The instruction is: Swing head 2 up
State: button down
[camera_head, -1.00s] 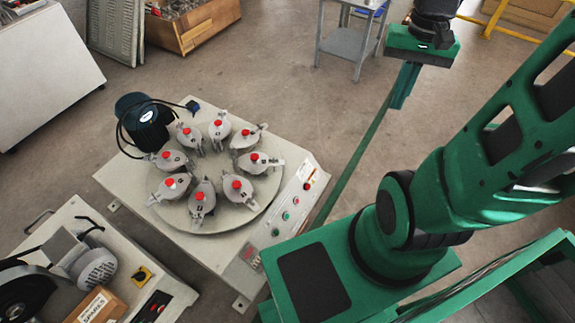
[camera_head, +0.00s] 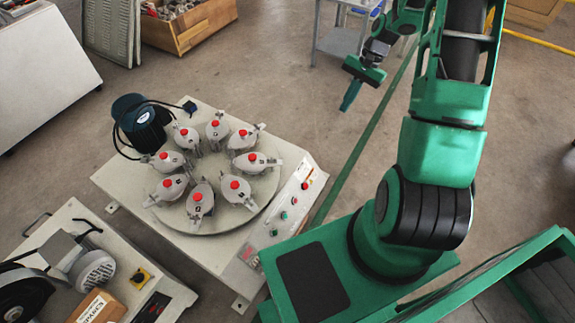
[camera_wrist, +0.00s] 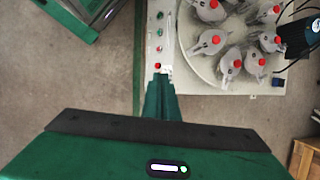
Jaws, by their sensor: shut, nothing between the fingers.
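The tile-testing machine (camera_head: 120,185) is a pale, low bench with a round turntable (camera_head: 225,222). Several grey heads with red knobs stand in a ring on it, such as the head nearest the buttons (camera_head: 235,187) and the head at the left (camera_head: 169,184). Their number marks are too small for me to tell which is head 2. All seem to sit in a similar posture. My gripper (camera_head: 349,97) is shut and empty, up and to the right of the machine, apart from every head. In the wrist view, my gripper (camera_wrist: 157,82) points toward the machine's button panel (camera_wrist: 157,45).
A dark blue motor (camera_head: 140,117) with a cable stands at the machine's back left corner. Another machine (camera_head: 100,262) is at lower left. A wooden crate (camera_head: 190,30) and a grey stand (camera_head: 340,40) are behind. Bare floor (camera_head: 290,100) lies between.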

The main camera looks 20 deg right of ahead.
jog(key=w+a+f+m+t+y, duration=0.1)
jog(key=a+f+m+t+y, duration=0.2)
jog(key=f, duration=0.9)
jog(key=w+a+f+m+t+y, duration=0.1)
jog(key=a+f+m+y, duration=0.25)
jog(key=f, duration=0.85)
jog(key=w+a+f+m+t+y, duration=0.1)
jog(key=a+f+m+t+y, duration=0.3)
jog(key=f, duration=0.8)
jog(key=shift+m+g+h, duration=0.35)
jog(key=shift+g+h, duration=0.25)
jog(key=shift+h, duration=0.35)
jog(key=x, duration=0.9)
jog(key=shift+w+f, duration=0.2)
jog(key=shift+w, duration=0.2)
notch_tip(320, 180, up, 2)
jog(key=shift+d+r, duration=0.15)
jog(key=shift+r, duration=0.95)
jog(key=shift+d, duration=0.1)
